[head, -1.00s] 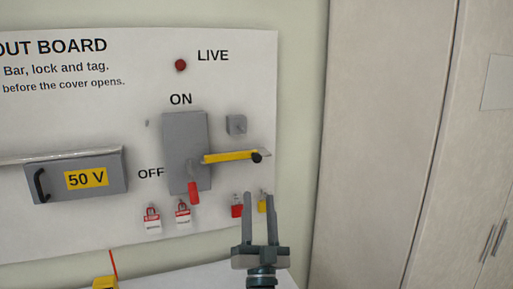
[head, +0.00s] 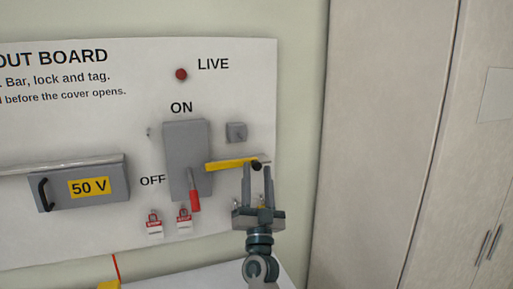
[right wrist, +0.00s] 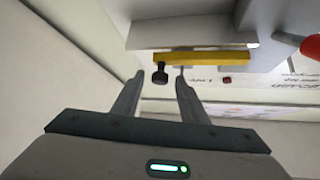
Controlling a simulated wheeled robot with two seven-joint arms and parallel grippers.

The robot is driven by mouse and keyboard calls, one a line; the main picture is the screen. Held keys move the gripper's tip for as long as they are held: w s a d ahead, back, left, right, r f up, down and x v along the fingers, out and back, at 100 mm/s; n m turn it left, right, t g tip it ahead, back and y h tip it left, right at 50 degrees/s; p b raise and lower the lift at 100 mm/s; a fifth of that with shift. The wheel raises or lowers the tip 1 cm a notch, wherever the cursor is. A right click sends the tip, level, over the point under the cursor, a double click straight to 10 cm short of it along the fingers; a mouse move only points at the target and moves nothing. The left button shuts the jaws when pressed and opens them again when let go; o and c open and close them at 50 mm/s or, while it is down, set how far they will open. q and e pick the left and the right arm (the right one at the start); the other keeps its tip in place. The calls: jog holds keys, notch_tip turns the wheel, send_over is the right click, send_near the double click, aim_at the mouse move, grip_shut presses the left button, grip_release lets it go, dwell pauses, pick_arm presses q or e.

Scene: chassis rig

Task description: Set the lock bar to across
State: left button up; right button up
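The yellow lock bar (head: 230,164) lies nearly level on the board, from the grey switch box (head: 186,150) out to the right. Its black knob (head: 257,164) is at its right end; the right wrist view also shows the bar (right wrist: 205,58) and knob (right wrist: 160,75). My right gripper (head: 257,170) is open, fingers pointing up at the knob. The red switch handle (head: 194,201) hangs down near OFF. My left gripper is not in view.
A grey block (head: 236,132) sits above the bar. Red padlocks with tags (head: 184,217) hang below the switch box. A grey 50 V cover (head: 110,190) is at left. The red LIVE lamp (head: 181,74) is above. Tall cabinet doors (head: 385,140) stand at right.

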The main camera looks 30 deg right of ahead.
aim_at(256, 159)
jog(key=p+x, duration=0.1)
jog(key=x, duration=0.4)
jog(key=shift+w+d+r+p, duration=0.15)
jog(key=shift+r+p, duration=0.15)
jog(key=shift+p, duration=0.05)
jog(key=shift+w+d+r, duration=0.25)
jog(key=shift+w+r, duration=0.1)
jog(key=shift+w, duration=0.1)
